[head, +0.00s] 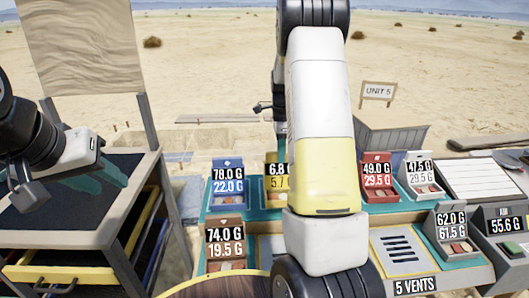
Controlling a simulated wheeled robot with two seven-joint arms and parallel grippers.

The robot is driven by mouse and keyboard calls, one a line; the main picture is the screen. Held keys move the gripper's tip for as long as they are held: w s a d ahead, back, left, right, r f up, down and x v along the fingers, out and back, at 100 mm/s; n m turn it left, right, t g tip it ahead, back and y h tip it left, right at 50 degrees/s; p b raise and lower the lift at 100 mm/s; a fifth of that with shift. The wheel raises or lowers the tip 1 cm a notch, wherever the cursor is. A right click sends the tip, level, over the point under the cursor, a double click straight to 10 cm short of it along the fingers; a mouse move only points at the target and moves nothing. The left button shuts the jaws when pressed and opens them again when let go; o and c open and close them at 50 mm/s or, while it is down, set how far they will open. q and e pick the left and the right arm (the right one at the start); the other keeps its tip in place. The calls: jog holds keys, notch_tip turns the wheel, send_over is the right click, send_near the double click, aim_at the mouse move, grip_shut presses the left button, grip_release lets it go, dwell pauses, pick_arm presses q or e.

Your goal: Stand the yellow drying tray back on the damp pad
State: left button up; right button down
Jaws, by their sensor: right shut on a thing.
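The yellow drying tray (270,188) is upright in the back row of the bench, its right side hidden behind my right arm. Its card shows cut-off figures, 6.8 and 5.7. My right gripper (281,143) is just above the tray and mostly hidden by my arm; it is shut, apparently on the tray's top. Teal matting (253,205) shows beside the tray's lower part. I cannot tell whether it is the damp pad, or whether the tray touches it. My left gripper (22,190) is at the far left above the dark-topped table, its fingers unclear.
A blue tray (228,184) stands left of the yellow one; a red tray (377,178) and a white tray (420,176) stand right. A brown tray (225,245), a vented panel (398,250) and a grey tray (453,230) are in front. A scale (505,240) is far right.

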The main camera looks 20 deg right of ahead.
jog(key=shift+w+d+f, duration=0.2)
jog(key=shift+w+f, duration=0.65)
jog(key=shift+f, duration=0.15)
jog(key=shift+w+d+f, duration=0.2)
jog(key=shift+w+f, duration=0.6)
jog(key=shift+f, duration=0.15)
jog(key=c, duration=1.3)
grip_release()
jog(key=shift+c, duration=0.2)
jog(key=shift+r, duration=0.1)
